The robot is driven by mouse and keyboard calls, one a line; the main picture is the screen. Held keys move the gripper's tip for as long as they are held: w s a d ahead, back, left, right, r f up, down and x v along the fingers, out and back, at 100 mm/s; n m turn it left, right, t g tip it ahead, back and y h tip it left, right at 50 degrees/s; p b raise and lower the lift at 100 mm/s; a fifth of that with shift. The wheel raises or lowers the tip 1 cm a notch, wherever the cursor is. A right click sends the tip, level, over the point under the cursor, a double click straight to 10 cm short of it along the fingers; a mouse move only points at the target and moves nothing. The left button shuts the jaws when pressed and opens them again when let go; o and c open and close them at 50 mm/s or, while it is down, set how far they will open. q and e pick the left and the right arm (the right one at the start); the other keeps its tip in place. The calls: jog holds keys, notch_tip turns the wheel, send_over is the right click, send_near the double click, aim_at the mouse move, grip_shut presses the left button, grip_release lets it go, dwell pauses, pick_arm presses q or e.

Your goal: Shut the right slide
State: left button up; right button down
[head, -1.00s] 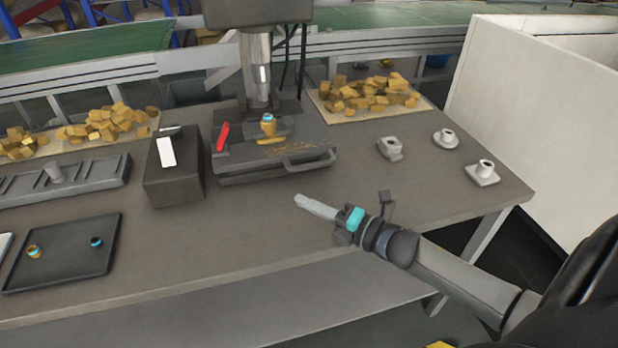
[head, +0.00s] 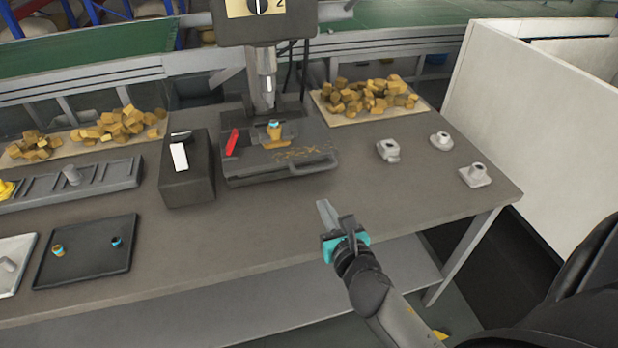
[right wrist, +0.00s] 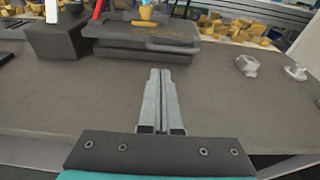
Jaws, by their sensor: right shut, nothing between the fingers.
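The machine's dark base (head: 275,175) stands at the back middle of the bench under a vertical press column. Its upper plate, which I take for the slide (head: 245,168), has a bar handle (head: 315,165) at its front right. A small orange and blue part stands on the plate. I cannot tell how far the slide is out. My right gripper (head: 323,204) is shut and empty, in front of the base and apart from the handle. In the right wrist view its fingers (right wrist: 160,74) point at the base, with the handle (right wrist: 172,48) beyond them. My left gripper is out of view.
A dark block (head: 186,185) with a white plate stands left of the base. A black tray (head: 90,275) holds two small parts. Several grey fittings, one of them here (head: 388,150), stand on the right. Bench space before the base is clear.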

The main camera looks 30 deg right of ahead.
jog(key=b, duration=0.2)
send_near(300, 159)
jog(key=shift+w+d+f, duration=0.25)
jog(key=shift+w+f, duration=0.55)
jog(key=shift+f, duration=0.1)
jog(key=shift+w, duration=0.1)
jog(key=x, duration=0.3)
jog(key=shift+w+r+b, duration=0.3)
jog(key=shift+w+b, duration=0.05)
jog(key=shift+w, duration=0.1)
jog(key=shift+d+r, duration=0.1)
jog(key=shift+r, duration=0.2)
